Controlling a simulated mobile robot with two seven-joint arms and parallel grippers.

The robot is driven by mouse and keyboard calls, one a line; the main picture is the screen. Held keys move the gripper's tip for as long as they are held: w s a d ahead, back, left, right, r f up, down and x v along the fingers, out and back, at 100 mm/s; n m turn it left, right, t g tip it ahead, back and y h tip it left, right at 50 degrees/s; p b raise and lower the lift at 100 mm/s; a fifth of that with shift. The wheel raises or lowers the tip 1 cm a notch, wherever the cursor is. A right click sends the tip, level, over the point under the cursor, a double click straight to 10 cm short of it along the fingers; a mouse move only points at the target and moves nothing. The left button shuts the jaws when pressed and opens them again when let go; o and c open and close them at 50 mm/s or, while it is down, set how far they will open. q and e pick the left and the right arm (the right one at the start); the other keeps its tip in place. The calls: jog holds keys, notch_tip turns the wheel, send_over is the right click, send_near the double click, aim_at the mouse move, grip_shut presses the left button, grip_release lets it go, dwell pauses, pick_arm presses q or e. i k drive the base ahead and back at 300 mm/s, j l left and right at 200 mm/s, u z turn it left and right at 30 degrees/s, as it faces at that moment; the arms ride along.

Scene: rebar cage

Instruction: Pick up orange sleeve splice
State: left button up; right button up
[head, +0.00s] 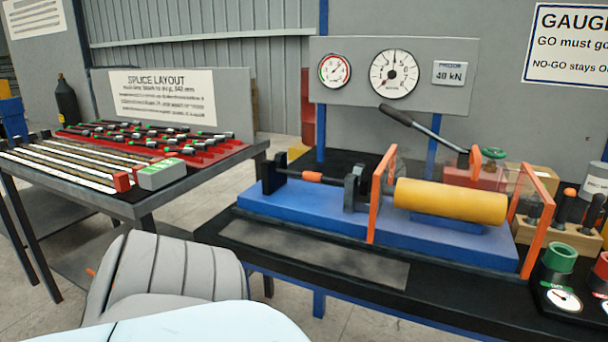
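A small orange sleeve (312,176) sits around a dark bar, between two black clamp blocks at the left end of the blue test bench (290,207). I cannot tell for sure that this is the sleeve splice. Neither of my grippers is in view, so their distance from the sleeve does not show.
A yellow cylinder (450,200) lies behind orange guard frames (382,195) on the bench, with a black pump lever (425,130) behind. The left table (150,203) holds a red rack (215,152) and bars. A grey strip (310,255) in front of the bench is clear.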

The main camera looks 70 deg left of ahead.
aim_at(364, 185)
jog(key=k+j, duration=0.4)
jog(key=j, duration=0.15)
jog(key=k+j+z, duration=0.1)
jog(key=k+j, duration=0.25)
jog(key=j, duration=0.2)
jog(key=k+j, duration=0.4)
jog(key=j+z, duration=0.05)
jog(key=j, duration=0.05)
